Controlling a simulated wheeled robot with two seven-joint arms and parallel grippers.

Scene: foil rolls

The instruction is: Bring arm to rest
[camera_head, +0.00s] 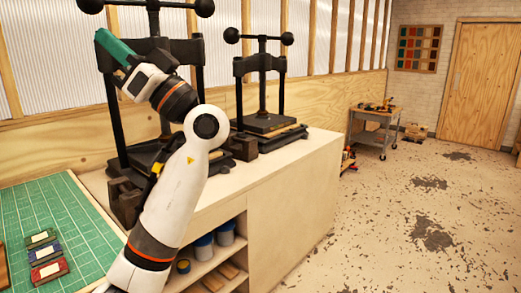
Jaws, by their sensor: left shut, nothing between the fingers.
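My left arm, white with black and orange bands, rises from the bottom edge, bends at a round joint and reaches up and left. Its gripper (108,43), with a teal-green end, is shut and empty, in the air in front of the nearer black press (160,27). It hides part of that press; I cannot tell the gap between them. No foil roll shows. My right gripper is out of view.
A second black press (262,64) stands on the pale counter (285,150). A green cutting mat (75,207) with small coloured blocks (47,271) lies at left. A cart (376,125) stands far back; the floor (425,225) at right is open.

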